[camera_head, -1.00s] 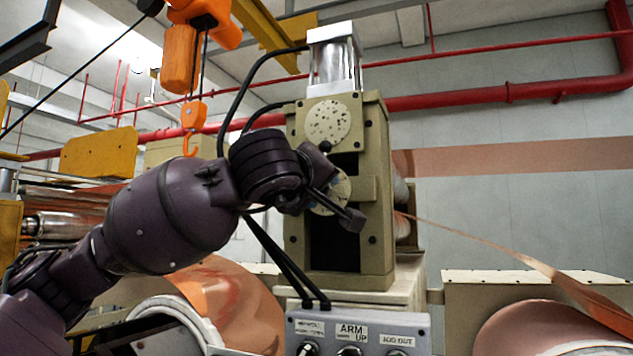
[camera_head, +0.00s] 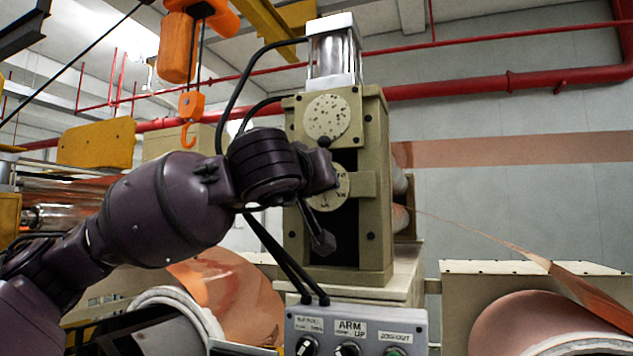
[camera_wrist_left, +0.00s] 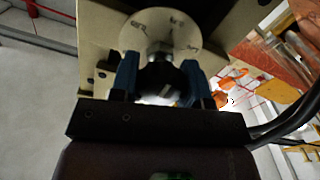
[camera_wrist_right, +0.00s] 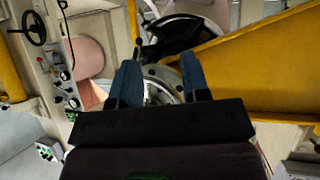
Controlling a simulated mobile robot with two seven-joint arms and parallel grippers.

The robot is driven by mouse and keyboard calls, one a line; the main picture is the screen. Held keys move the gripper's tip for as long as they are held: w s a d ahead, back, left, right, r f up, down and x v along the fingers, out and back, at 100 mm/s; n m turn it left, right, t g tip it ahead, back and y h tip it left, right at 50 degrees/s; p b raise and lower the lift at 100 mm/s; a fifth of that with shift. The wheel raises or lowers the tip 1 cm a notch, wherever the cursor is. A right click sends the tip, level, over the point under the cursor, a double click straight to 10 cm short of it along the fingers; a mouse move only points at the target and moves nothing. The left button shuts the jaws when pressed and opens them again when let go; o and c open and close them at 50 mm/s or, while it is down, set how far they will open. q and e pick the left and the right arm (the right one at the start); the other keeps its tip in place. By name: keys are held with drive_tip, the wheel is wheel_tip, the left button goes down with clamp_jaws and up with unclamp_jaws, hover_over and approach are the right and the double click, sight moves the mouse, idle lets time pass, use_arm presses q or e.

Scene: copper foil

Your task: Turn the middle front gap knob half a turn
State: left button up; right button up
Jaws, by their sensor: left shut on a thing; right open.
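The middle front gap knob (camera_wrist_left: 160,72) is a dark, rounded knob with a metal collar, in front of a pale marked dial (camera_wrist_left: 160,32) in the left wrist view. The blue fingers of my left gripper (camera_wrist_left: 158,78) are on either side of it, closed on it. In the head view my left gripper (camera_head: 318,182) is at the front of the beige machine stand and covers the knob; part of the pale dial (camera_head: 338,187) shows behind it. My right gripper (camera_wrist_right: 160,85) is open, with nothing seen between its fingers.
A speckled plate (camera_head: 327,118) sits above the dial on the stand (camera_head: 375,240). A grey panel (camera_head: 350,312) with several knobs is below, with black cables running down to it. An orange hook (camera_head: 191,130) hangs at left. A yellow beam (camera_wrist_right: 265,45) lies near my right gripper.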

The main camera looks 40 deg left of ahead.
use_arm(q)
drive_tip(key=shift+f, duration=0.2)
use_arm(e)
drive_tip(key=shift+w+r, duration=0.15)
drive_tip(key=shift+w, duration=0.1)
use_arm(q)
drive_tip(key=o, duration=0.9)
drive_tip(key=shift+r, duration=0.15)
use_arm(e)
drive_tip(key=shift+w+a+r, duration=0.1)
drive_tip(key=shift+w+r, duration=0.05)
drive_tip(key=shift+w, duration=0.05)
use_arm(q)
drive_tip(key=shift+s+d, duration=0.2)
drive_tip(key=shift+s, duration=0.4)
drive_tip(key=b+v, duration=0.2)
drive_tip(key=v, duration=0.7)
drive_tip(key=shift+s, duration=0.35)
use_arm(e)
drive_tip(key=shift+s+f, duration=0.15)
drive_tip(key=shift+f, duration=0.8)
drive_tip(key=shift+w, duration=0.2)
